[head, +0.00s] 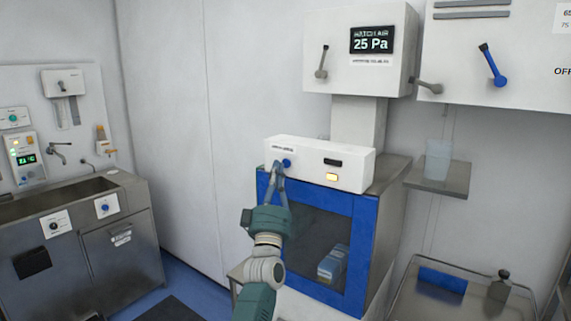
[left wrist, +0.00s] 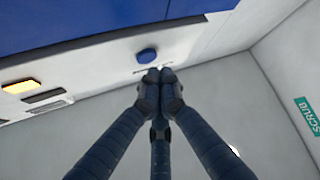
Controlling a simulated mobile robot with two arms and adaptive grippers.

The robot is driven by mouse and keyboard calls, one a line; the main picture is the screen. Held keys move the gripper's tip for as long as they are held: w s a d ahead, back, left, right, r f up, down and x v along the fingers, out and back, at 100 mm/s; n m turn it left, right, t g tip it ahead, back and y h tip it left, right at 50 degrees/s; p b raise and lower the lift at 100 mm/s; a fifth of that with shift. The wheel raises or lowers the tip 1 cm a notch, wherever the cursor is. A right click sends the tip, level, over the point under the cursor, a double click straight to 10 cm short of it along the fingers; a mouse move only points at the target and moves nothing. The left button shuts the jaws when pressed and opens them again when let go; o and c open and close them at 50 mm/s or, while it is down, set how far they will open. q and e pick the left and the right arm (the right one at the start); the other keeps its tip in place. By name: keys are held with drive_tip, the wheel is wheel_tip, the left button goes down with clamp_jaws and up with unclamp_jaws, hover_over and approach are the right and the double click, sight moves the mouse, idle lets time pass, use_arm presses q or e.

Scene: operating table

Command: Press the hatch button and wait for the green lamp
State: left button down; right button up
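The hatch is a steel box with a blue-framed glass door (head: 352,205). On top sits a white control box (head: 310,150) with a round blue button (head: 287,163), a dark slot-like window (head: 333,162) and a lamp (head: 331,177) lit amber. My left gripper (head: 279,164) is in front of the control box, its fingertips just left of the button. In the left wrist view the fingertips (left wrist: 160,74) are together with nothing between them, and a small gap separates them from the blue button (left wrist: 147,55). The amber lamp (left wrist: 18,87) shows there too. My right gripper is out of view.
Blue and white packs (head: 333,263) are behind the hatch glass. A display above (head: 371,40) reads 25 Pa. A clear container (head: 438,160) stands on a shelf at the right. A steel sink unit (head: 80,235) is at the left. A trolley with a bottle (head: 500,285) is at the lower right.

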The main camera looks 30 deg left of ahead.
use_arm(q)
drive_tip(key=s+p, duration=0.1)
drive_tip(key=s, duration=0.1)
drive_tip(key=s+p, duration=0.1)
drive_tip(key=s, duration=0.2)
drive_tip(key=shift+a, duration=0.2)
idle(0.8)
